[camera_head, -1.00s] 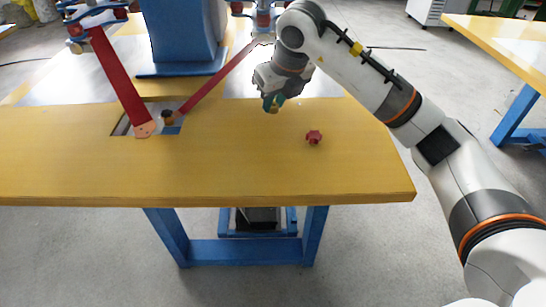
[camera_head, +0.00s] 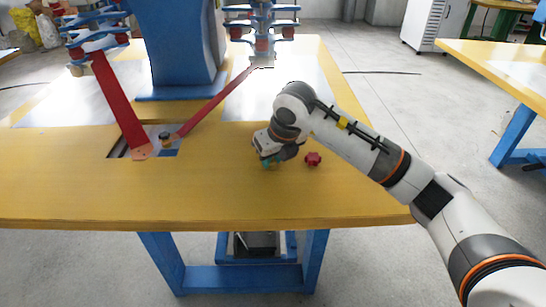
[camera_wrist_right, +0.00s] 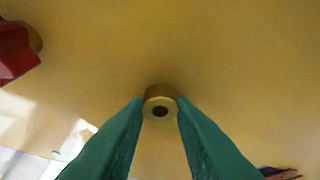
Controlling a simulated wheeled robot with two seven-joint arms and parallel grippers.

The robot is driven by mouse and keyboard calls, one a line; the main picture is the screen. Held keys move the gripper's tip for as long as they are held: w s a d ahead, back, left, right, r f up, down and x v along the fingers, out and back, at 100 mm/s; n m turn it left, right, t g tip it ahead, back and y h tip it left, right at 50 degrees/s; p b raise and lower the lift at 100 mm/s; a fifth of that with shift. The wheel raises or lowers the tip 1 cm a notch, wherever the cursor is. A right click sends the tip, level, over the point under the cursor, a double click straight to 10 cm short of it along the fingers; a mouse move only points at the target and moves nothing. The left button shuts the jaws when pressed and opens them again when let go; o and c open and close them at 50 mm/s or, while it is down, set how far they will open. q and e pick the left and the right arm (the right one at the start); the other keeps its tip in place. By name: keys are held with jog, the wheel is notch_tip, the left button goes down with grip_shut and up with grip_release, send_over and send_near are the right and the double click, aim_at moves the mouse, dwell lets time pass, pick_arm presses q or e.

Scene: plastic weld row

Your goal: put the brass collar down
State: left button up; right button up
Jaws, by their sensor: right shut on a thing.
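The brass collar (camera_wrist_right: 160,101) shows in the right wrist view as a short ring with a dark hole. It sits between the tips of the two green fingers of my right gripper (camera_wrist_right: 160,112), which are shut on it. In the head view my right gripper (camera_head: 269,163) points down, low over the yellow tabletop (camera_head: 230,195), left of the red knob. The collar is mostly hidden there by the fingers. I cannot tell whether it touches the tabletop. My left gripper is not in view.
A red star-shaped knob (camera_head: 313,159) lies close to the right of my gripper. To the left is a recess with a small brass-and-black piece (camera_head: 165,137) and red bars (camera_head: 118,100). The tabletop in front is clear.

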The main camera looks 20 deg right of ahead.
jog(key=shift+f, duration=0.15)
jog(key=o, duration=1)
jog(key=shift+c, duration=0.2)
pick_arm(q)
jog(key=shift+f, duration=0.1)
pick_arm(e)
jog(key=shift+r, duration=0.3)
jog(key=shift+s+r, duration=0.1)
jog(key=shift+r, duration=0.25)
pick_arm(q)
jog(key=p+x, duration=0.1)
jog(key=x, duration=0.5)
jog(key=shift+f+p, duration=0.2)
jog(key=shift+p, duration=0.2)
pick_arm(e)
jog(key=v, duration=1.1)
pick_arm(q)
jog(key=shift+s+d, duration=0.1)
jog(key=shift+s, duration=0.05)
